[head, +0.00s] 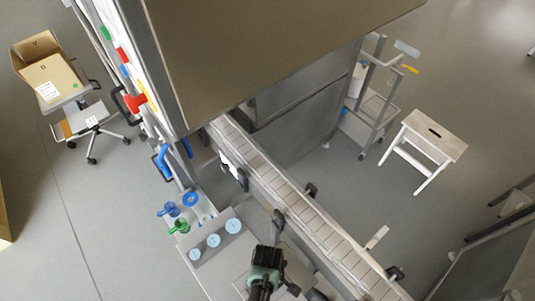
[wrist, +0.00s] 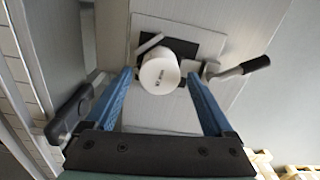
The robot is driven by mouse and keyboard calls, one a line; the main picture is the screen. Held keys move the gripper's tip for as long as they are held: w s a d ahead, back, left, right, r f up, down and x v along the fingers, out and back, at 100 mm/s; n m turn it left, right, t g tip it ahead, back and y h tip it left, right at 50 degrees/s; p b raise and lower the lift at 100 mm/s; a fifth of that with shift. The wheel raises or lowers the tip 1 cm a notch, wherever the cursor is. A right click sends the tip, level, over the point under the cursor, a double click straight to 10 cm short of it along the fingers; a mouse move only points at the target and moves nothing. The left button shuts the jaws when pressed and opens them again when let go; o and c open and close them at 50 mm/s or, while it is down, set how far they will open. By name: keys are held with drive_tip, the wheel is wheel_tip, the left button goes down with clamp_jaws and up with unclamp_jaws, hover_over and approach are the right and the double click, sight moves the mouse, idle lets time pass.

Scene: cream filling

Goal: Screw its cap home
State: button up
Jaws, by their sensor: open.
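A white round jar or cap (wrist: 160,75) shows in the wrist view with its round end towards me and small dark print on it. It stands on a dark pad (wrist: 208,45) on a grey plate. My gripper (wrist: 160,80) is open, with one blue finger on each side of the white piece in the picture. I cannot tell how far the fingertips are from it in depth. Where the cap ends and the jar begins is hidden. In the head view my gripper (head: 268,258) is over the workbench, and its fingers cannot be made out.
A clamp with a black handle (wrist: 255,64) is right of the white piece. A conveyor (head: 300,205) runs diagonally past the bench. Pale blue discs (head: 213,240) lie on the bench, with blue and green fittings (head: 180,226) behind. A white stool (head: 435,138) stands at right.

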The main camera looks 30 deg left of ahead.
drive_tip(key=n, duration=0.5)
drive_tip(key=shift+n, duration=0.4)
drive_tip(key=c, duration=1.2)
drive_tip(key=shift+m, duration=0.9)
clamp_jaws()
drive_tip(key=m, duration=0.4)
drive_tip(key=o, duration=1.4)
unclamp_jaws()
drive_tip(key=shift+c, duration=0.2)
wheel_tip(320, 180, up, 13)
drive_tip(key=b, duration=0.2)
